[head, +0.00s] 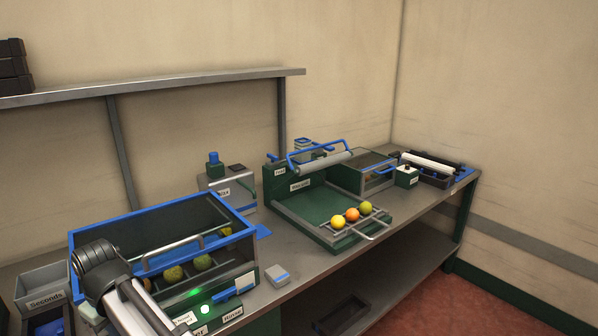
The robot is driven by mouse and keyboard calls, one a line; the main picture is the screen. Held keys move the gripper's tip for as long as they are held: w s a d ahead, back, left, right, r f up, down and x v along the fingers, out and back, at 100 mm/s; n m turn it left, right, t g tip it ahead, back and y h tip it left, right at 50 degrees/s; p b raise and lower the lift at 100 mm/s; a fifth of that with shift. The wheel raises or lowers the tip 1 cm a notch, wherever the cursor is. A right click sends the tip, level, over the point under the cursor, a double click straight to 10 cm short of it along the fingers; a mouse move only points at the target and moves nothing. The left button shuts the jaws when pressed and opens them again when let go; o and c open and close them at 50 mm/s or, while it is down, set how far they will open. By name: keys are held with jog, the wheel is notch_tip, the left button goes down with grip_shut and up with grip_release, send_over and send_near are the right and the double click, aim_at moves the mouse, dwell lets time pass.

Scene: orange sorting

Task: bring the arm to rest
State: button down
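Part of my arm shows at the lower left, with a dark rounded joint and a pale link in front of the blue-rimmed tank (150,212). No gripper fingers show, so I cannot see whether my gripper is open or holds anything. A yellow fruit (337,222), an orange fruit (352,215) and a yellow-green fruit (365,208) sit in a row at the front of the green tray station (318,204). Several greenish fruits, one of them at the tank's front (173,273), show in the tank.
A grey bin labelled Seconds (42,278) stands at the far left. A small grey box (278,275) sits near the bench's front edge. A clear-sided green box (362,172) and a roller unit (432,166) stand at the right. A shelf (150,83) runs along the wall above.

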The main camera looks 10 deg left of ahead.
jog(key=w+d+f+m+g+h, duration=0.2)
jog(key=d+f+m, duration=0.2)
jog(key=d+f, duration=1.45)
jog(key=w+d+f+m+g+h, duration=0.1)
jog(key=w+d+f+m, duration=0.25)
jog(key=d+f, duration=1.5)
jog(key=s+d+f+m+g, duration=0.1)
jog(key=s+d+f, duration=0.2)
jog(key=d, duration=0.2)
jog(key=s+d+f+m, duration=0.2)
jog(key=d+f, duration=0.1)
jog(key=d, duration=0.3)
jog(key=s+d+f+m+g, duration=0.1)
jog(key=s+d+f, duration=0.2)
jog(key=d+f, duration=0.15)
jog(key=s+d+f+m+g, duration=0.1)
jog(key=s+d+f, duration=0.1)
jog(key=s+d, duration=0.3)
jog(key=s+d+f+m+g+y, duration=0.1)
jog(key=s+d+f+m, duration=0.1)
jog(key=s+d, duration=0.3)
jog(key=s+f, duration=0.1)
jog(key=s, duration=0.2)
jog(key=shift+s+f, duration=0.3)
